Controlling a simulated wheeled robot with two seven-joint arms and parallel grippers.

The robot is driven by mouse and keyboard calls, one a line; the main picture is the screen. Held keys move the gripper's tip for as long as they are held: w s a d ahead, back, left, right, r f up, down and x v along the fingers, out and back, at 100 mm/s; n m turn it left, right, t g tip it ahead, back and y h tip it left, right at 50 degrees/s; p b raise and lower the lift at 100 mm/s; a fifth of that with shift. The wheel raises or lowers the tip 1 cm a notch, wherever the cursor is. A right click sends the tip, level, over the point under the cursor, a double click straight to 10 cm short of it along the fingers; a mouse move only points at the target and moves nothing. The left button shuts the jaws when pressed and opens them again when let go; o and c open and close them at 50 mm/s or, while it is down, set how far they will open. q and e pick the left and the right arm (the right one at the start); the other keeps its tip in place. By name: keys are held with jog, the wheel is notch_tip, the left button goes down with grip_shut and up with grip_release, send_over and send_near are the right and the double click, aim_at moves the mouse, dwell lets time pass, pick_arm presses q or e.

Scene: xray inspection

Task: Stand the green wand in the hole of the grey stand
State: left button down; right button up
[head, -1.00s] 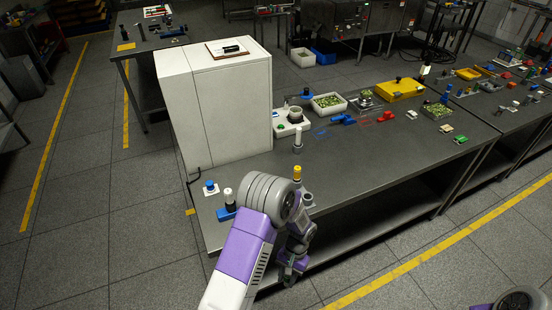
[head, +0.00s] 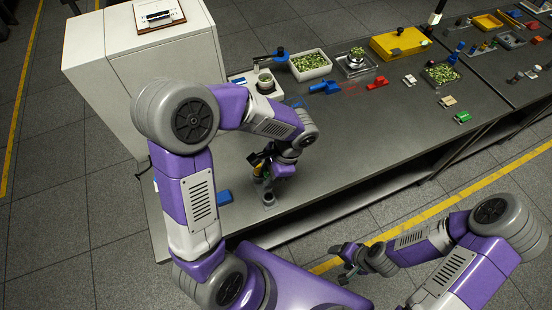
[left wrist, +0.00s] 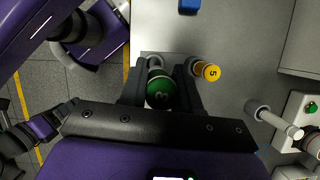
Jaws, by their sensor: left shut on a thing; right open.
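The green wand (left wrist: 158,92), its end marked 3, sits between the fingers of my left gripper (left wrist: 160,86) in the left wrist view, and the gripper is shut on it. In the head view my left gripper (head: 268,165) is over the near part of the bench, and the wand is mostly hidden. A grey round piece (head: 268,199), which looks like the grey stand, is just below the gripper. A pale round part (left wrist: 155,61) shows past the wand; its hole is hidden. My right gripper (head: 348,260) is open and empty, off the bench's front edge.
A yellow-topped wand marked 5 (left wrist: 208,71) stands close beside the left fingers. A pale post (left wrist: 258,110) stands further right. A blue block (head: 224,197) lies left of the gripper. A white cabinet (head: 100,75) rises behind. The bench right of the gripper (head: 360,140) is clear.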

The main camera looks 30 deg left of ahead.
pick_arm(q)
jog(key=shift+s+r, duration=0.1)
jog(key=shift+s, duration=0.35)
pick_arm(e)
jog(key=shift+s+r, duration=0.1)
jog(key=shift+s, duration=0.25)
pick_arm(q)
jog(key=shift+a, duration=0.1)
jog(key=shift+w+f, duration=0.1)
jog(key=shift+f, duration=0.3)
notch_tip(320, 180, down, 4)
jog(key=b, duration=0.4)
jog(key=shift+f, duration=0.15)
pick_arm(e)
notch_tip(320, 180, down, 4)
jog(key=shift+w+f, duration=0.1)
jog(key=shift+w, duration=0.05)
pick_arm(q)
jog(key=shift+f+b, duration=0.4)
jog(key=shift+f, duration=0.55)
pick_arm(e)
jog(key=shift+f, duration=0.3)
dwell(1.0)
pick_arm(q)
jog(key=shift+f+b, duration=0.9)
jog(key=shift+f, duration=0.45)
pick_arm(e)
jog(key=shift+f, duration=0.95)
dwell(0.5)
